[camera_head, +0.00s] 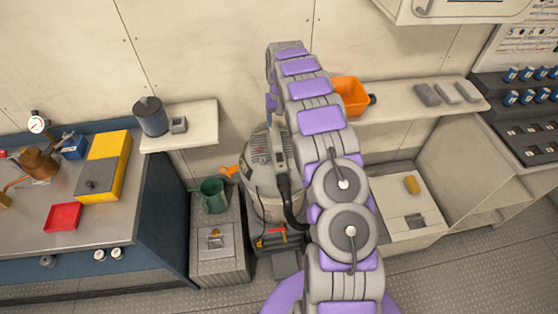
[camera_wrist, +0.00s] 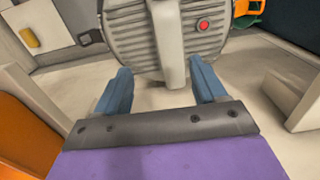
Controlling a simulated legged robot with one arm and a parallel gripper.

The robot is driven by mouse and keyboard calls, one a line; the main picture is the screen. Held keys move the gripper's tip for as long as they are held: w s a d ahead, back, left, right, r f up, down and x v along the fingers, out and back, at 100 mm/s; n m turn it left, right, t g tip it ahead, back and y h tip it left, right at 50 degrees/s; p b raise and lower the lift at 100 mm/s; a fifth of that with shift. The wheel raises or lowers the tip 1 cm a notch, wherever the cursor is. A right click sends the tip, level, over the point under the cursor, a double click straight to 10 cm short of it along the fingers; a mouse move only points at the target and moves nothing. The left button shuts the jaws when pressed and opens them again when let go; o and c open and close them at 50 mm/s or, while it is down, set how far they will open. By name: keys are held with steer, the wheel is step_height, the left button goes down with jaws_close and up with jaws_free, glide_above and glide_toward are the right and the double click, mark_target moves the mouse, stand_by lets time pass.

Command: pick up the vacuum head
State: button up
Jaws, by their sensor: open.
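The vacuum head (camera_head: 262,150) is the grey ribbed top of the vacuum standing against the wall, partly covered by my arm in the head view. In the wrist view the vacuum head (camera_wrist: 130,42) fills the upper middle, with a pale handle down its centre and a red button at its right. My gripper (camera_wrist: 162,75) is open, with blue fingers either side of the handle's lower end. The fingers look apart from the handle, though depth is hard to judge. In the head view my arm hides most of the gripper.
An orange bin (camera_head: 350,96) sits on the right shelf (camera_head: 405,104). A green watering can (camera_head: 212,195) stands left of the vacuum on a grey box (camera_head: 218,263). A small shelf (camera_head: 200,135) carries a dark canister (camera_head: 150,116). A workbench (camera_head: 130,215) stands at left.

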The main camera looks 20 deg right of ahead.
mark_target(276, 139)
steer(key=a+f, duration=0.1)
steer(key=f, duration=0.1)
steer(key=a+f, duration=0.1)
steer(key=f, duration=0.1)
steer(key=shift+a+b, duration=0.3)
steer(key=shift+b, duration=0.05)
steer(key=shift+f, duration=0.25)
steer(key=f, duration=0.1)
steer(key=d+f+b, duration=0.1)
steer(key=f, duration=0.3)
steer(key=shift+s+d, duration=0.15)
steer(key=shift+d, duration=0.1)
steer(key=shift+a+r, duration=0.2)
steer(key=shift+a, duration=0.35)
steer(key=shift+c, duration=0.2)
steer(key=shift+a, duration=0.2)
steer(key=shift+c, duration=0.7)
steer(key=shift+r, duration=0.1)
steer(key=c, duration=0.3)
steer(key=shift+d, duration=0.55)
steer(key=c, duration=0.5)
steer(key=shift+s+a, duration=0.1)
steer(key=shift+a, duration=0.1)
jaws_close()
